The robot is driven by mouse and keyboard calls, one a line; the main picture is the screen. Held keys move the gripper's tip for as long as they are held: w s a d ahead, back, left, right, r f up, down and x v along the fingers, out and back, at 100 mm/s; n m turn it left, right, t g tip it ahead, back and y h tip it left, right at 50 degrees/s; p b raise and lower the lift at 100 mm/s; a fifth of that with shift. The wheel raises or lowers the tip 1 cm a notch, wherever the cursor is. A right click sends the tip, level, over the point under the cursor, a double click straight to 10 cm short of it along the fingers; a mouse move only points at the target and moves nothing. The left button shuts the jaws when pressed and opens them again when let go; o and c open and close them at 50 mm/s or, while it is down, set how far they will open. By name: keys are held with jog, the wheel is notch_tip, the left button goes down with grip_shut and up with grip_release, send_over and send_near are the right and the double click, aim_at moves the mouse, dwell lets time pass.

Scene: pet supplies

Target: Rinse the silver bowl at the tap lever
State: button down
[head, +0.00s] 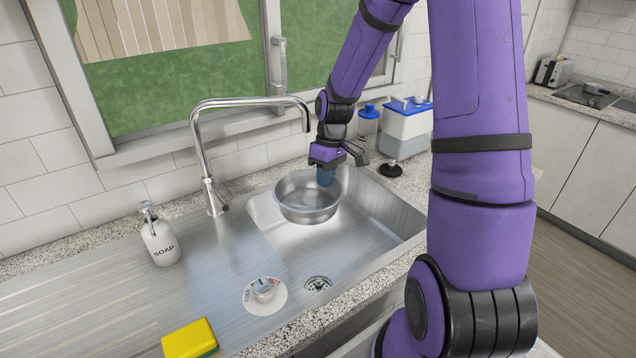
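The silver bowl (290,208) is round, open at the top and upright, in the back part of the sink basin, below the tap's spout. The chrome tap (203,150) arches over from the left, and no water shows from it. A small silver lever (264,290) stands on a round white plate with red and blue marks at the front of the sink. My gripper (325,176) points down at the bowl's right rim, its tips overlapping the bowl. Whether its fingers are closed on the rim is too small to tell.
A white soap bottle (160,241) stands left of the sink, and a yellow-green sponge (190,339) lies at the front. Blue-lidded containers (405,128) stand behind the basin, near a small black-based item (390,170).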

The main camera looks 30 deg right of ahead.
aim_at(321, 202)
jog(key=shift+s+a+r, duration=0.8)
jog(key=shift+a+r, duration=0.15)
jog(key=shift+r, duration=0.05)
jog(key=shift+s+a+r, duration=0.75)
jog(key=shift+a+r, duration=0.2)
jog(key=shift+d, duration=0.1)
